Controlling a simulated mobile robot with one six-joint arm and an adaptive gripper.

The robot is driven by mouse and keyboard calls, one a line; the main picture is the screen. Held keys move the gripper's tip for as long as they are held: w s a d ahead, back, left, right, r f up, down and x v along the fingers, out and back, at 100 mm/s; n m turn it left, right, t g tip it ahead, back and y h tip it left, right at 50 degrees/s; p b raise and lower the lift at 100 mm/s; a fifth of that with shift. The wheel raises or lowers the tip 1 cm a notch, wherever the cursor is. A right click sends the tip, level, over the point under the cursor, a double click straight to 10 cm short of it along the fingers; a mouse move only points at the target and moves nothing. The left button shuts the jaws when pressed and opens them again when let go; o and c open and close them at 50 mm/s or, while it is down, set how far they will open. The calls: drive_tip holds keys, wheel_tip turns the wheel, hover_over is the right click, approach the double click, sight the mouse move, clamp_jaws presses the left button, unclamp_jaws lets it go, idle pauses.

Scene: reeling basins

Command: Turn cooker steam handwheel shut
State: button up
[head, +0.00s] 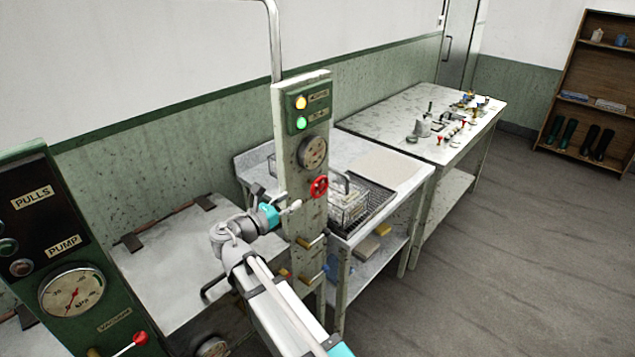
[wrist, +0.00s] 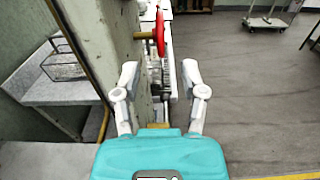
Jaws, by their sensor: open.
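The red handwheel (head: 319,187) sits on the side of a pale upright post (head: 290,160), below a round gauge (head: 313,152). In the wrist view the handwheel (wrist: 160,32) shows edge-on, on a brass stem from the post (wrist: 110,50). My gripper (head: 296,206) is just left of and slightly below the handwheel in the head view. In the wrist view my gripper (wrist: 159,80) is open and empty, its fingers apart, with the wheel ahead and above the gap. I see no contact with the wheel.
A yellow lamp (head: 301,102) and a green lamp (head: 301,122) are lit on the post. Brass levers (head: 312,243) stick out below the wheel. A wire basket (head: 348,205) stands on the bench behind. A green gauge panel (head: 70,270) stands at left.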

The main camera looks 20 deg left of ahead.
sight(320, 197)
drive_tip(key=x, duration=1.2)
clamp_jaws()
